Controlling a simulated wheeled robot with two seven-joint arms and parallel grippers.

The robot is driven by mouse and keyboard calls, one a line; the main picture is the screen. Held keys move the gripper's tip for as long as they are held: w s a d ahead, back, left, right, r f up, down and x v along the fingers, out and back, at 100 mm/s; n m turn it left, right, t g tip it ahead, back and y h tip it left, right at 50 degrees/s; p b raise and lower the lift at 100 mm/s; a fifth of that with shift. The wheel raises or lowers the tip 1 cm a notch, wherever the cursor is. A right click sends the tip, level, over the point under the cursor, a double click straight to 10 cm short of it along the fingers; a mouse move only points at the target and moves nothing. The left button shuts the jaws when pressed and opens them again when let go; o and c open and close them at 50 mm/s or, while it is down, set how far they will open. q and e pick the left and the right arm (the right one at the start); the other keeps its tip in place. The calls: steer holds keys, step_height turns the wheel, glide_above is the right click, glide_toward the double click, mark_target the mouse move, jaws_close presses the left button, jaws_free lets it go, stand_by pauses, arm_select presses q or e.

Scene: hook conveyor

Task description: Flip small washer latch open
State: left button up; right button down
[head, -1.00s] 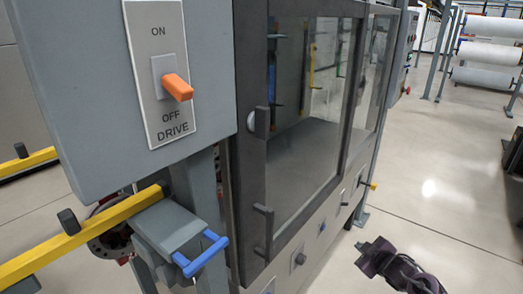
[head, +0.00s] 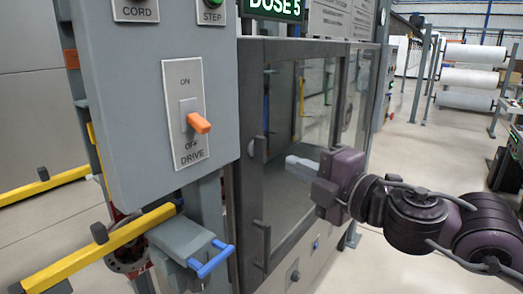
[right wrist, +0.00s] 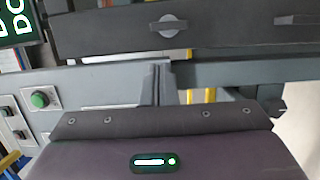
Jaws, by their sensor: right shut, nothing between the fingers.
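The small latch (head: 258,148) looks like a pale round disc with a dark bar, on the dark frame of the glass-doored cabinet. In the right wrist view the latch (right wrist: 175,25) shows its bar across the disc, lying along the frame strip. My right gripper (head: 290,163) comes in from the right, in front of the glass, with its pale fingers pointing left toward the latch. Its fingers (right wrist: 157,72) are together and empty, and appear apart from the latch. My left gripper is in neither view.
A dark bar handle (head: 262,243) sits lower on the door frame. Left of it stands a grey panel (head: 225,90) with an orange drive switch (head: 198,123). A blue handle (head: 209,262) and a yellow rail (head: 85,250) stick out below. Open floor lies at right.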

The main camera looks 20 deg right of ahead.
mark_target(259, 149)
steer(key=shift+w+d, duration=0.1)
steer(key=shift+w, duration=0.05)
steer(key=p+x, duration=0.5)
steer(key=x, duration=0.4)
steer(key=shift+w+p, duration=0.1)
steer(key=shift+p, duration=0.3)
steer(key=shift+w, duration=0.35)
